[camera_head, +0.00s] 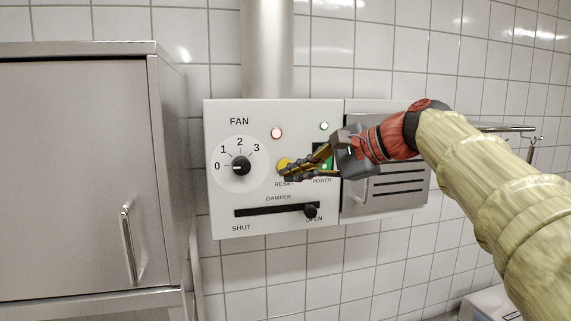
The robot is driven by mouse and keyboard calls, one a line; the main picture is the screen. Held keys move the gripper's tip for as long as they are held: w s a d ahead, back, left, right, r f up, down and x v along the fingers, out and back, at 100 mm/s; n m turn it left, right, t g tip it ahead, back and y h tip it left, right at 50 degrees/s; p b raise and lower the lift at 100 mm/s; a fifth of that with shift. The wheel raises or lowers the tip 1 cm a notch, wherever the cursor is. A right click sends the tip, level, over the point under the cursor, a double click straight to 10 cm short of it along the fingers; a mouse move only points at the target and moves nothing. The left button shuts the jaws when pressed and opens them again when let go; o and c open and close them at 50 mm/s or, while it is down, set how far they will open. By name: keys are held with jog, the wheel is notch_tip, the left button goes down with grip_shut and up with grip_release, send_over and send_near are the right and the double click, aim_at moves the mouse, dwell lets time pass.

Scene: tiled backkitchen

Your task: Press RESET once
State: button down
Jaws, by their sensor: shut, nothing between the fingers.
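The yellow RESET button (283,164) is on the white control panel (225,205), above the RESET label. It is partly hidden by my gripper. My gripper (286,174) is shut and empty, reaching in from the right with its fingertips over the lower part of the button in the picture. I cannot tell whether the fingertips touch it.
The FAN knob (241,168) is left of the button, and the DAMPER slider knob (311,211) is below, at OPEN. A red lamp (277,133) and a pale green lamp (324,126) sit above. A steel cabinet (75,180) stands at the left.

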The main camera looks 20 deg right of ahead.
jog(key=shift+w+p, duration=0.85)
jog(key=shift+w, duration=1.3)
jog(key=shift+w, duration=0.1)
jog(key=shift+w, duration=0.3)
jog(key=shift+w+p, duration=0.45)
jog(key=shift+p, duration=0.05)
dwell(0.5)
jog(key=shift+s, duration=0.15)
jog(key=shift+s+b, duration=0.35)
jog(key=shift+s, duration=0.4)
jog(key=s+b, duration=0.2)
jog(key=s, duration=0.3)
dwell(0.5)
